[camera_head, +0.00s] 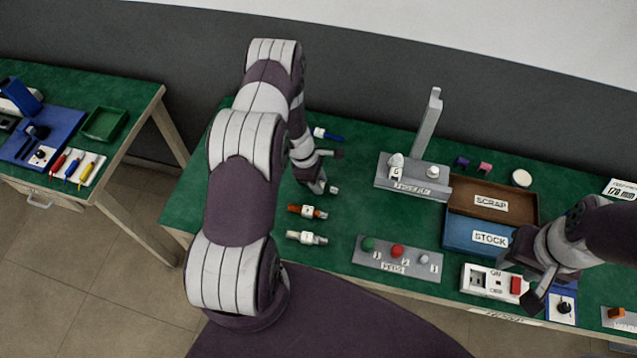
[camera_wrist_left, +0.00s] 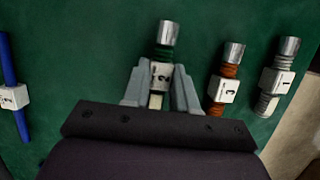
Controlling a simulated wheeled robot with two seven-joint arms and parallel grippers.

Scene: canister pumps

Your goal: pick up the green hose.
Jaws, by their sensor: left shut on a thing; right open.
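The green hose (camera_wrist_left: 162,53) is a short ribbed piece with a metal end and a white numbered tag. In the left wrist view it sits between the fingers of my left gripper (camera_wrist_left: 161,92), which is shut on it around the tag. In the head view my left gripper (camera_head: 328,171) is low over the green table, and only the hose's metal end (camera_head: 333,189) shows clearly beside a finger. I cannot tell whether the hose touches the table. My right gripper (camera_head: 524,285) is open by the switch box at the right.
An orange hose (camera_head: 307,211) and a grey hose (camera_head: 307,238) lie nearby, with a blue rod (camera_head: 328,136) behind. A peg plate (camera_head: 397,259), a grey fixture (camera_head: 412,178) with an upright post, a SCRAP tray (camera_head: 490,190), a STOCK tray (camera_head: 470,235) and a switch box (camera_head: 490,282) stand rightward.

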